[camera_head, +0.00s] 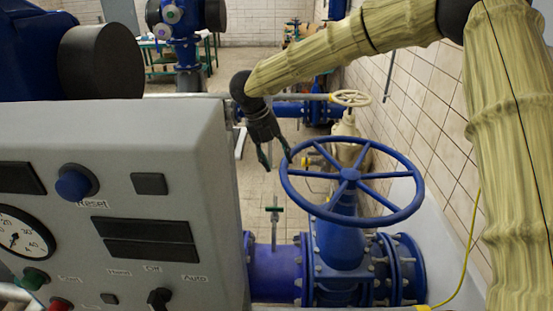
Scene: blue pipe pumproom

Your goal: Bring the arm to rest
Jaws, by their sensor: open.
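My arm, in a yellowish fabric sleeve, reaches in from the upper right and bends down at its dark wrist. My gripper (275,161) points down with its dark fingers apart and nothing between them. It appears beside the left part of the rim of the large blue handwheel (350,174). Whether a finger touches the rim I cannot tell.
A grey control panel (120,220) with a gauge, a blue Reset button (76,184) and knobs fills the left. A blue pipe (275,270) runs under the handwheel. A tiled wall (430,110) stands at right. A yellow handwheel (350,98) and green table (160,65) are farther back.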

